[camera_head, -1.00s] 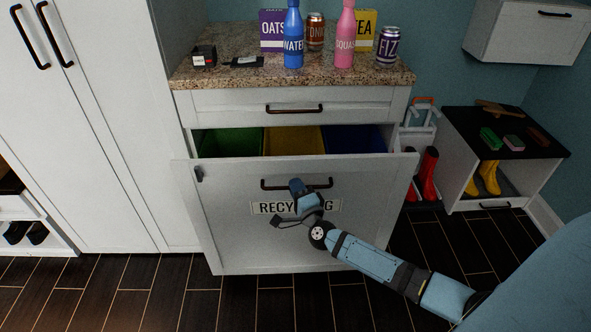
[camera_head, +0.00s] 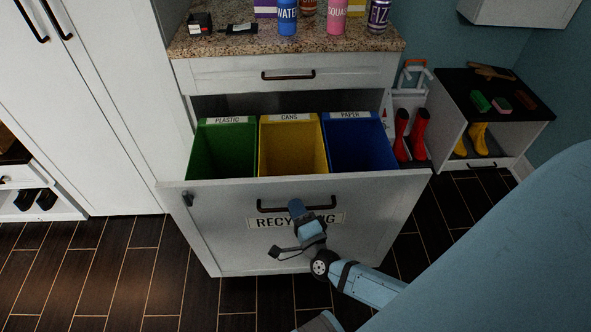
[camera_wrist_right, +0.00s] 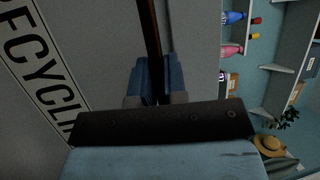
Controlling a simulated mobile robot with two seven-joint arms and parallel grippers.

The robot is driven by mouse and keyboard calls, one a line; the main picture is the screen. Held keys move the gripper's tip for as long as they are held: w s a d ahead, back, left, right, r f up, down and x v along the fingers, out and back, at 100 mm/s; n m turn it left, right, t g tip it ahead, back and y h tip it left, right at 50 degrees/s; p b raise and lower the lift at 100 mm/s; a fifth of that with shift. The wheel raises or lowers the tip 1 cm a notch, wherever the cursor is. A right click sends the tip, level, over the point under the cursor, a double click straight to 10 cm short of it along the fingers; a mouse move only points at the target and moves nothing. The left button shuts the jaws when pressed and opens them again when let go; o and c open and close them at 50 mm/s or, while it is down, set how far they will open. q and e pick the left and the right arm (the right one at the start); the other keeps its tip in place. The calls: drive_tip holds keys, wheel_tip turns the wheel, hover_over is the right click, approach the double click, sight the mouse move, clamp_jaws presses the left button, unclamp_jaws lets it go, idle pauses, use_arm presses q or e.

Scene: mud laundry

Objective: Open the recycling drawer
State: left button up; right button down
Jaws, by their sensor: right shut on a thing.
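The recycling drawer (camera_head: 240,240) is a white front with a RECYCLING label, pulled well out of the cabinet. Its dark bar handle (camera_head: 265,209) runs across the front above the label. Inside the drawer stand a green PLASTIC bin (camera_head: 224,150), a yellow CANS bin (camera_head: 292,150) and a blue PAPER bin (camera_head: 358,148). My right gripper (camera_head: 296,206) is at the middle of the handle. In the right wrist view its two blue fingers (camera_wrist_right: 153,80) are shut on the dark handle (camera_wrist_right: 149,30). My left gripper is not in view.
Above is a closed upper drawer (camera_head: 290,74) and a granite counter (camera_head: 220,42) with bottles and cans. A tall white cabinet (camera_head: 90,110) stands at left. Red boots (camera_head: 411,135) and a low bench (camera_head: 490,100) are at right. Dark tiled floor (camera_head: 130,270) is clear in front.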

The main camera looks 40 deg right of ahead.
drive_tip(key=c, duration=1.2)
unclamp_jaws()
